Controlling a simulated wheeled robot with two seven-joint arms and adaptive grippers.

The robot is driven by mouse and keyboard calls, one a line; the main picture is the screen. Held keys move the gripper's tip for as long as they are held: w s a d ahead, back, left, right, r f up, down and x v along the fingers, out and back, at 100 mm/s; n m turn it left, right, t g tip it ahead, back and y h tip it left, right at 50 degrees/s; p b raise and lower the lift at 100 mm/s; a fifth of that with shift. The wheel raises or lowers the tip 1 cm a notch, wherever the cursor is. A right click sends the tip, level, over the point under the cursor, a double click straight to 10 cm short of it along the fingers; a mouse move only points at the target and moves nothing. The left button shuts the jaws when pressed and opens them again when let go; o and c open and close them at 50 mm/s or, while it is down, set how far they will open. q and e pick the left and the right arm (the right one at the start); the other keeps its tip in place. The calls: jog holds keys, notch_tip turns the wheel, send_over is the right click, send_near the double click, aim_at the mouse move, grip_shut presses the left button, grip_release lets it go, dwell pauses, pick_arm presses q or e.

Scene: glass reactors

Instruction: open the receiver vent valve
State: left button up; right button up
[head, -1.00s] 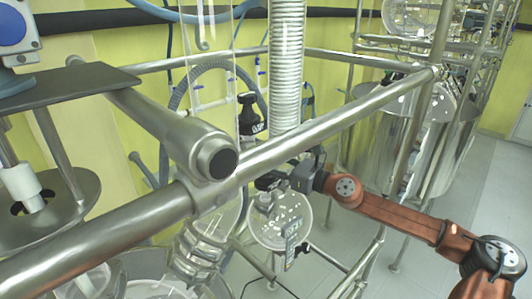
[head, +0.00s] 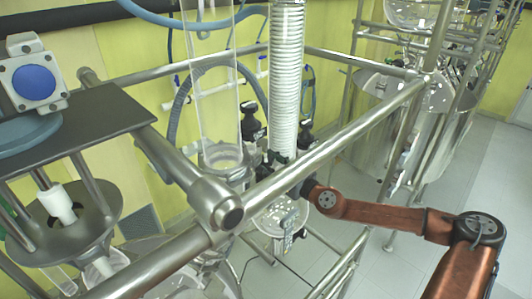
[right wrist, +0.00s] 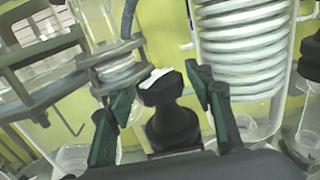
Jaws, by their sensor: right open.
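A black valve knob with a pale mark on top (right wrist: 165,92) stands on a dark flared body in the right wrist view. I cannot tell for certain that it is the receiver vent valve. My right gripper (right wrist: 160,100) is open, with one green-padded finger on each side of the knob; gaps show, and contact is not clear. In the head view my right gripper (head: 275,160) is beside the foot of the white coil, partly hidden by the steel rail. A round glass receiver (head: 277,215) hangs below it. My left gripper is not in view.
The white coil (head: 286,75) rises beside the gripper. Other black valve caps (head: 250,122) stand nearby. A clamped glass flange (right wrist: 112,65) is close on the left in the wrist view.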

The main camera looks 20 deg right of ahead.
jog(key=shift+a+r+m+h+p, duration=0.15)
jog(key=shift+r+m+h+p, duration=0.15)
jog(key=shift+m+h+p, duration=0.45)
jog(key=shift+f+t+h+p, duration=0.1)
jog(key=shift+t+h+p, duration=0.2)
jog(key=shift+h, duration=0.15)
jog(key=shift+f+m+h, duration=0.25)
jog(key=shift+m+h, duration=0.8)
jog(key=shift+h, duration=0.55)
jog(key=shift+d, duration=0.2)
jog(key=shift+c, duration=0.3)
